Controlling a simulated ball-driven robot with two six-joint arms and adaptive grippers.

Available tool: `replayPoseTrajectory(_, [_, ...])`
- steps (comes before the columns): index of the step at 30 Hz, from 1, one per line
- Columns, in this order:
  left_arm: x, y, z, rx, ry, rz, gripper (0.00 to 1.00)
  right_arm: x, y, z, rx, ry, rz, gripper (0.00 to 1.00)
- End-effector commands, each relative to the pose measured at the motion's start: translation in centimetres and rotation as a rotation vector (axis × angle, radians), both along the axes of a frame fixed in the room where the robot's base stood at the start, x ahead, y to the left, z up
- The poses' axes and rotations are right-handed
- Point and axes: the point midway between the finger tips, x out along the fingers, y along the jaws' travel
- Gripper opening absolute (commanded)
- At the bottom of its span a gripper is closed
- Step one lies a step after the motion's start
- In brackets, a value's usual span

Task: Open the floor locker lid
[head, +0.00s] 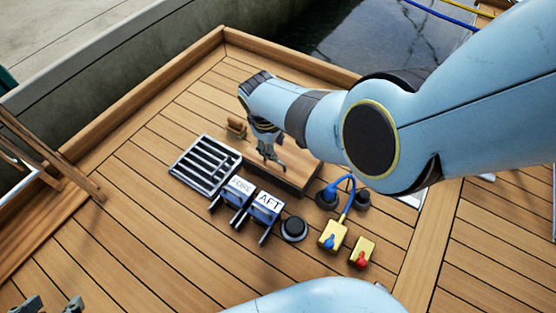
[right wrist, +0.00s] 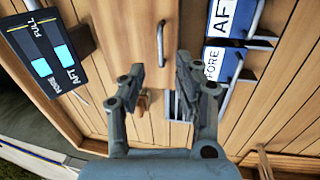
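The floor locker lid (head: 298,172) is a wooden panel lying flat, slightly raised from the deck, and partly hidden by my right arm in the head view. In the right wrist view, the lid (right wrist: 130,30) carries a slim metal bar handle (right wrist: 160,44). My right gripper (head: 268,152) is over the lid. In the right wrist view, my right gripper (right wrist: 158,72) is open and empty, with the handle showing beyond and between its fingers. My left gripper (head: 52,305) shows only its two separated fingertips at the bottom left edge of the head view.
Beside the lid are a metal grille (head: 205,165), the FORE box (head: 238,188), the AFT box (head: 265,206) and a small brown block (head: 236,127). A black knob (head: 293,229) and yellow valve boxes (head: 332,235) stand nearer. A gauge panel (right wrist: 48,60) shows at left.

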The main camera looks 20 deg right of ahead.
Motion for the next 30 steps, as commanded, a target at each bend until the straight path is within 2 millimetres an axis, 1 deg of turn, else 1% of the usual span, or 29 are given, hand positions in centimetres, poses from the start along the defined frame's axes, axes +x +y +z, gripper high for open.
replayPoseTrajectory(1, [-0.3, 0.0, -0.9, -0.002, -0.023, -0.001, 0.40, -0.1, -0.1, -0.9, 0.001, 0.004, -0.001, 0.33])
replayPoseTrajectory(10, [-1.3, -0.3, -2.4, -0.007, -0.224, -0.017, 0.40, 0.1, -0.5, -3.5, 0.000, 0.005, -0.001, 0.33])
replayPoseTrajectory(12, [0.3, -0.5, -1.1, -0.009, -0.318, -0.026, 0.40, 0.2, -0.6, -4.1, 0.000, 0.005, -0.001, 0.33])
replayPoseTrajectory(15, [2.0, -0.8, 0.7, -0.010, -0.444, -0.039, 0.40, 0.3, -0.8, -5.0, 0.000, 0.005, -0.001, 0.33])
replayPoseTrajectory(19, [3.7, -1.2, 3.2, -0.013, -0.615, -0.059, 0.40, 0.5, -1.0, -6.1, 0.000, 0.004, -0.001, 0.33])
replayPoseTrajectory(21, [4.8, -1.3, 4.9, -0.014, -0.681, -0.067, 0.40, 0.6, -1.0, -6.2, 0.000, 0.001, -0.001, 0.33])
replayPoseTrajectory(27, [7.3, -1.8, 9.2, -0.015, -0.861, -0.088, 0.40, 0.7, -1.1, -7.0, 0.000, 0.001, -0.001, 0.33])
replayPoseTrajectory(30, [8.2, -2.0, 11.3, -0.015, -0.950, -0.098, 0.40, 0.7, -1.2, -7.4, 0.000, 0.002, -0.001, 0.33])
